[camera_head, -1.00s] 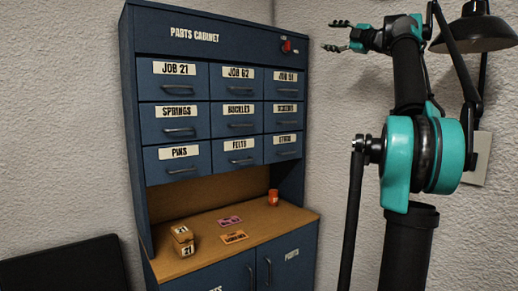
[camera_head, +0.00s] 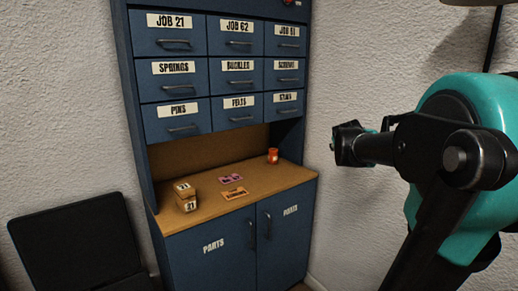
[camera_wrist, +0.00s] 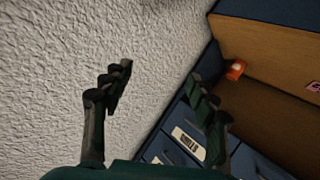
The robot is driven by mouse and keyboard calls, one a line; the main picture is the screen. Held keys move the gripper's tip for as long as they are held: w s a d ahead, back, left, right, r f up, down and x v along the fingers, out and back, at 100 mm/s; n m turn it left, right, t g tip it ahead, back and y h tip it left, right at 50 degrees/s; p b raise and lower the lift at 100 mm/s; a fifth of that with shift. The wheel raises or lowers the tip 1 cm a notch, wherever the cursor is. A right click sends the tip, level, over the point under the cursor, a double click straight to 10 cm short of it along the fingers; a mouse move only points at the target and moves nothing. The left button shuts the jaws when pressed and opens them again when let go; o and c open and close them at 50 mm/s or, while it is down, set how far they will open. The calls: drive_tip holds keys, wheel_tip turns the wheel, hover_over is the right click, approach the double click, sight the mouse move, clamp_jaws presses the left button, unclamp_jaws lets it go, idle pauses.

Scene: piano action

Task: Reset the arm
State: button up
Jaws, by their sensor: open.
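My gripper (camera_wrist: 163,95) shows in the wrist view with its two dark fingers spread wide and nothing between them. Behind the fingers are the white wall and the blue parts cabinet, seen tilted. In the head view my arm comes in from the right. Its dark end part (camera_head: 350,145) is in front of the wall, right of the cabinet (camera_head: 137,130) in the picture; I cannot make out fingers there.
The cabinet has labelled drawers above a wooden counter (camera_head: 215,212). On it are small boxes marked 21 (camera_head: 186,197), a pink card (camera_head: 230,178), an orange card (camera_head: 234,193) and an orange cup (camera_head: 273,156). A black panel (camera_head: 75,240) stands at the lower left.

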drive_tip(key=s+a+f+g+y, duration=0.2)
drive_tip(key=s+a+f+g, duration=0.2)
drive_tip(key=s+f, duration=1.1)
drive_tip(key=s+a+f+m+g+y, duration=0.1)
drive_tip(key=s+a+f+g, duration=0.3)
drive_tip(key=s+a+f, duration=0.4)
drive_tip(key=s+f+y, duration=0.1)
drive_tip(key=s+f, duration=0.6)
drive_tip(key=f, duration=0.1)
drive_tip(key=shift+s+a, duration=0.3)
drive_tip(key=shift+a, duration=0.05)
